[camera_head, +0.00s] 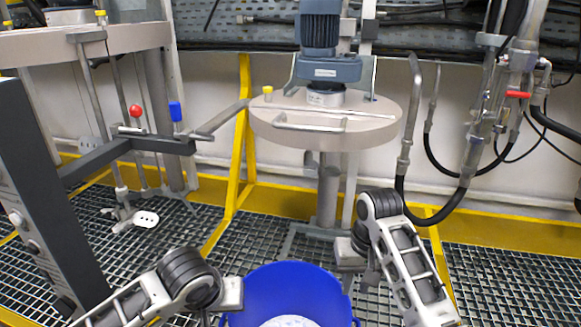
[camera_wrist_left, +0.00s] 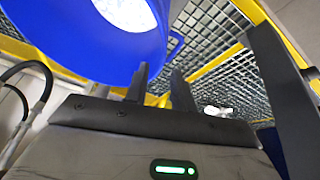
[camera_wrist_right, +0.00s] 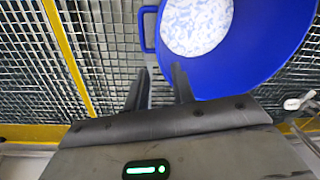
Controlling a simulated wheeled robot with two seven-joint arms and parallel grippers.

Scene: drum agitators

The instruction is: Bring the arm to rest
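My right gripper (camera_head: 348,282) hangs from the arm on the right in the head view, by the right side of the blue bucket. In the right wrist view its two fingers (camera_wrist_right: 160,80) stand apart with only floor grating between them. My left gripper (camera_wrist_left: 162,78) shows two fingers apart and nothing between them in the left wrist view. In the head view the left gripper is mostly hidden, low beside the bucket's left side. The blue bucket (camera_head: 290,277) holds white, speckled contents (camera_head: 290,322). Its side handle (camera_wrist_right: 147,30) lies beyond the right fingers, apparently apart from them.
A drum agitator with a round lid (camera_head: 325,118) and grey-blue motor (camera_head: 320,32) stands ahead. A yellow frame (camera_head: 240,150) and a red-handled valve (camera_head: 517,94) with hoses flank it. A dark bracket arm (camera_head: 95,160) juts in from the left. Grating (camera_head: 500,275) covers the floor.

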